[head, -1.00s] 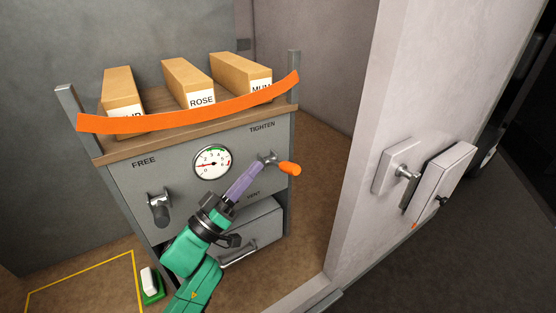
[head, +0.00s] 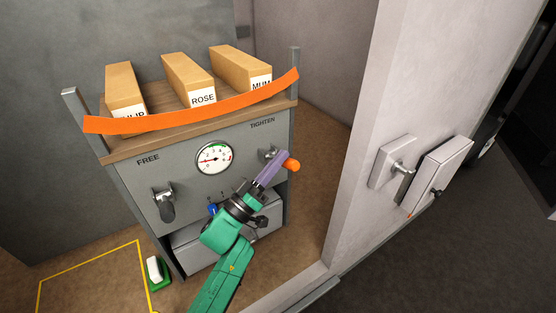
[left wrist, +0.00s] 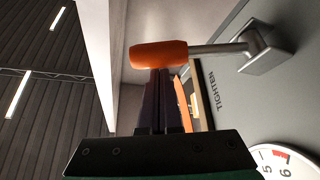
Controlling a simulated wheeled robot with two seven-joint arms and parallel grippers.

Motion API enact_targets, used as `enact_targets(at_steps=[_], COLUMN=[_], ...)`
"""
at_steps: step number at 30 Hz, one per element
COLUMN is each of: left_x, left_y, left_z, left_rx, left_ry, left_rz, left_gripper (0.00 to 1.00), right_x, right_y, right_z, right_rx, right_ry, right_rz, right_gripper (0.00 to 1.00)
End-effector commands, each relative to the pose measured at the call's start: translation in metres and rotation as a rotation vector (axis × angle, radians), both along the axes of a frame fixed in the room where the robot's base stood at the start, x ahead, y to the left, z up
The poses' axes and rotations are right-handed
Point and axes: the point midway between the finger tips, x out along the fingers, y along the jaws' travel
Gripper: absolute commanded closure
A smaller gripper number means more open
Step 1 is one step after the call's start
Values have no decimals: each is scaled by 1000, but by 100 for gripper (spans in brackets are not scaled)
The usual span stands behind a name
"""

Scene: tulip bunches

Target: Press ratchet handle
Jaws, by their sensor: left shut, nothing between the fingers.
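The ratchet handle has an orange grip (head: 292,165) on a metal rod, at the right of the grey cabinet front under the word TIGHTEN. In the left wrist view the orange grip (left wrist: 158,54) lies across the tips of my fingers, its rod running right to a grey mount (left wrist: 264,48). My left gripper (head: 278,163) is shut and empty, its purple fingers pointing up and right at the grip. The tips look in contact with it or very close; I cannot tell which. My right gripper is not in view.
An orange strap (head: 200,118) crosses before several boxes on the cabinet top. A round gauge (head: 214,158), a lever (head: 163,202) under FREE and a blue knob (head: 212,209) are on the front. A pale wall (head: 365,150) stands to the right.

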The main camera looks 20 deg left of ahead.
Motion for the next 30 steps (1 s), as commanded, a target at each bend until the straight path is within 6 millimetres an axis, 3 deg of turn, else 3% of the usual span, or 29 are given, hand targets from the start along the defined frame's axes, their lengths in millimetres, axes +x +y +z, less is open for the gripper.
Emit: enact_targets(at_steps=[20, 30], left_x=[-4, -8], left_y=[-5, -10], left_z=[-14, -41], left_rx=[91, 253], left_ry=[-74, -208], left_rz=[-1, -2], left_gripper=[100, 100], right_x=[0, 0], right_y=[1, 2], right_z=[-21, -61], right_rx=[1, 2], right_ry=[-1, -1], right_rz=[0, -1], right_gripper=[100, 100])
